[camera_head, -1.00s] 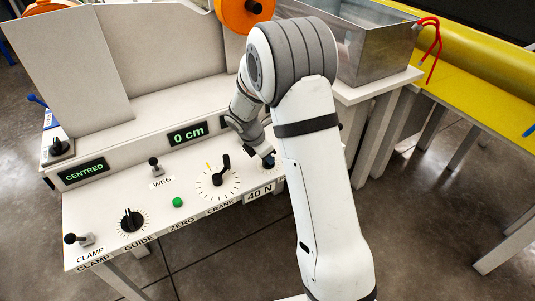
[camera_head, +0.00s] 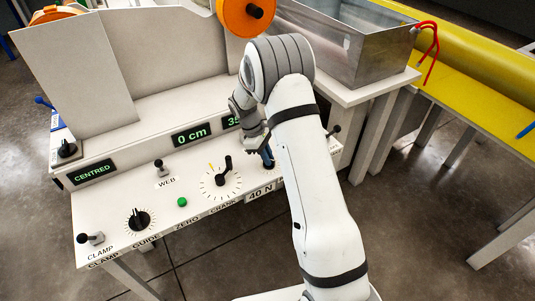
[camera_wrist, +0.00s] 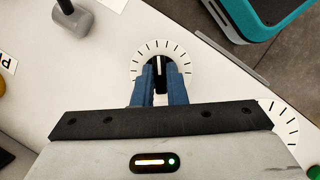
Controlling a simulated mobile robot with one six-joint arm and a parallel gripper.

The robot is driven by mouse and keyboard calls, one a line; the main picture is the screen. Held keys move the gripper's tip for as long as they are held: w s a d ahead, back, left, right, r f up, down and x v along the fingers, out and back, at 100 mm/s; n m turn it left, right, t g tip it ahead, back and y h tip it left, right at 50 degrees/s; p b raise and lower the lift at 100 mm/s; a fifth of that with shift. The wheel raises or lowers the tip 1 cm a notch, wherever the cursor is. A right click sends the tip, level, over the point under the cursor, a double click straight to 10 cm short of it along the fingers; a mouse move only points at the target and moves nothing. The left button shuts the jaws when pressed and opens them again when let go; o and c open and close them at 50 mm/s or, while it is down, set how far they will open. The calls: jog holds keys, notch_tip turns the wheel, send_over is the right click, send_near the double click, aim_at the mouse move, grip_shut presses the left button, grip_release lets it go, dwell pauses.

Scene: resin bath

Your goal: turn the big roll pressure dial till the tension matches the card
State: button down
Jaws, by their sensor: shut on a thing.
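My gripper (camera_wrist: 160,90) is shut on the black knob (camera_wrist: 158,66) of a dial, its blue fingers on either side. The knob's white pointer line points toward the top of the wrist view, and a ring of tick marks (camera_wrist: 184,54) surrounds it. In the head view my gripper (camera_head: 267,156) is at the right part of the panel, and my arm hides most of the dial. The card reading 40 N (camera_head: 261,193) is at the panel's front edge. A green-lit display (camera_head: 232,121) behind the gripper shows 35, its right part hidden by my arm.
The crank (camera_head: 223,172) stands just left of my gripper. Further left are the green button (camera_head: 182,202), web lever (camera_head: 159,165), guide knob (camera_head: 138,219) and clamp lever (camera_head: 91,238). Other displays read 0 cm (camera_head: 194,134) and CENTRED (camera_head: 93,172). A metal bath (camera_head: 350,45) stands behind right.

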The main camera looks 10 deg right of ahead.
jog(key=m+y, duration=0.1)
jog(key=m, duration=0.1)
jog(key=m+g+p, duration=0.1)
jog(key=m, duration=0.2)
jog(key=shift+w+d+m+y, duration=0.1)
jog(key=shift+d+m+y, duration=0.05)
jog(key=shift+m+y, duration=0.2)
jog(key=m+y, duration=0.1)
jog(key=m, duration=0.1)
jog(key=m+y, duration=0.1)
jog(key=m, duration=0.2)
jog(key=shift+d+m+g+p, duration=0.2)
jog(key=shift+m+g+p, duration=0.1)
jog(key=shift+g, duration=0.1)
jog(key=c, duration=1.5)
grip_release()
jog(key=shift+o, duration=0.2)
jog(key=shift+a, duration=0.1)
jog(key=v, duration=0.7)
jog(key=shift+w+r, duration=0.25)
jog(key=shift+r, duration=0.1)
